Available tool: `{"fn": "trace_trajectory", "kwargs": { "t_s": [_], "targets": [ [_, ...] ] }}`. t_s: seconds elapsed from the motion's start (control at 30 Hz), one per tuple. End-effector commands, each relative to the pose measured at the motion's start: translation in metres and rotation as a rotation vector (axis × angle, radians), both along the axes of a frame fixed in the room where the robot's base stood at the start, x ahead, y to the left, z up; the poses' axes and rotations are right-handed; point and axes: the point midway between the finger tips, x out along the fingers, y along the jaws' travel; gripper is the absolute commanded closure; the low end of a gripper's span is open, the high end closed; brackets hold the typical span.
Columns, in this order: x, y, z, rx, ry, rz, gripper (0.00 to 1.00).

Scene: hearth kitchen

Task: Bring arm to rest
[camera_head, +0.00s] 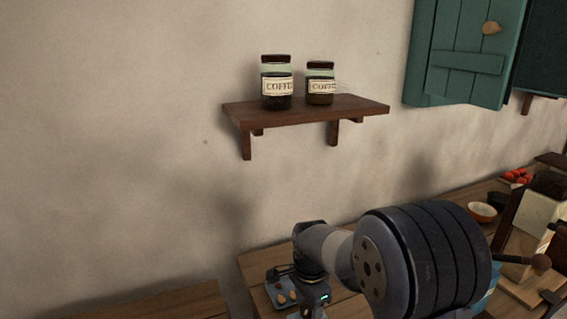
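My arm reaches in from the lower right, its large dark rounded joint nearest the camera. The arm end with my gripper (302,296) is low in the picture, just above or over the wooden counter (255,267). The fingers do not show clearly. I cannot tell whether they are open or shut, or whether they hold anything. Some small yellowish spots show beside the arm end, too small to identify.
A wall shelf (352,108) holds two coffee jars, a taller one (277,84) and a shorter one (320,84). A teal shutter (462,55) hangs upper right. At right are a small bowl (482,211), red items (517,176) and a wooden spoon-like tool (540,262). Bare wall fills the left.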

Motion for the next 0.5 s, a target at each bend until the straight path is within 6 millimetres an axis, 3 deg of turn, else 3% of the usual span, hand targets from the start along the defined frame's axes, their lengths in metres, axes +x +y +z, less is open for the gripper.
{"fn": "trace_trajectory", "kwargs": {
  "t_s": [0.5],
  "targets": [
    [-0.0002, 0.0000, -0.0002, -0.001, 0.001, 0.422, 0.44]
  ]
}}
